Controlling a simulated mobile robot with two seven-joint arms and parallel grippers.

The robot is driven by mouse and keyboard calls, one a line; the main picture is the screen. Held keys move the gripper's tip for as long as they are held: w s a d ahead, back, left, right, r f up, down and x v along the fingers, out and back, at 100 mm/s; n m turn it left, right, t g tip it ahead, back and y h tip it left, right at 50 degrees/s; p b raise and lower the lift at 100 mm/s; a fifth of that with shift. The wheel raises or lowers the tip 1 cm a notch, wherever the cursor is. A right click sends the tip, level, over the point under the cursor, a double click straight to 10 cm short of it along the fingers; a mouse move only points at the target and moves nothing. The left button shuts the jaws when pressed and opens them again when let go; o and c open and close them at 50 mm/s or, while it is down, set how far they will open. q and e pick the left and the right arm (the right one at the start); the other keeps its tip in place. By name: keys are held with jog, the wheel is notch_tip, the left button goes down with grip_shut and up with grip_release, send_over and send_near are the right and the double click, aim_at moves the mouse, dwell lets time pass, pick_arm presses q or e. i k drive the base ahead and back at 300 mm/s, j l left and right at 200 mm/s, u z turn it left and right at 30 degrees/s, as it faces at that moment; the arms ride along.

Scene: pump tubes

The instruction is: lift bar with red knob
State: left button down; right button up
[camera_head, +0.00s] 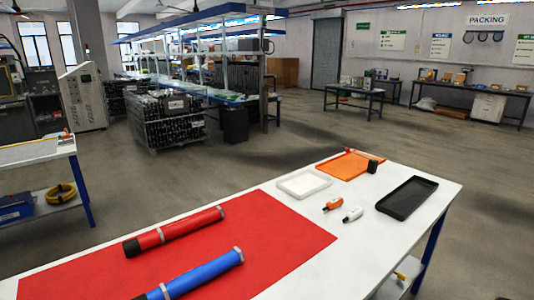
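A red tube (180,231) with a black end and grey bands lies on the red mat (270,235). A blue tube (200,275) with a grey band at its right end lies nearer on the same mat, its near end partly cut off by the bottom edge. I cannot make out a bar with a red knob. A small red piece (348,150) shows at the far edge of the orange tray, too small to identify. Neither of my grippers is in view.
The white table (429,227) also holds a white tray (291,188), an orange tray (345,167), a black tray (407,198), a small black object (372,167), and small orange (333,204) and white (353,215) bottle-like items. Open floor lies beyond the table.

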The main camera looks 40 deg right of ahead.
aim_at(348, 150)
jog(key=z, duration=0.95)
jog(key=l+z, duration=0.15)
jog(key=l, duration=0.25)
jog(key=i+l+z, duration=0.15)
jog(key=l, duration=0.2)
jog(key=i+l+z, duration=0.1)
jog(key=l, duration=0.25)
jog(key=i+l+z, duration=0.15)
jog(key=l, duration=0.65)
jog(key=i, duration=0.05)
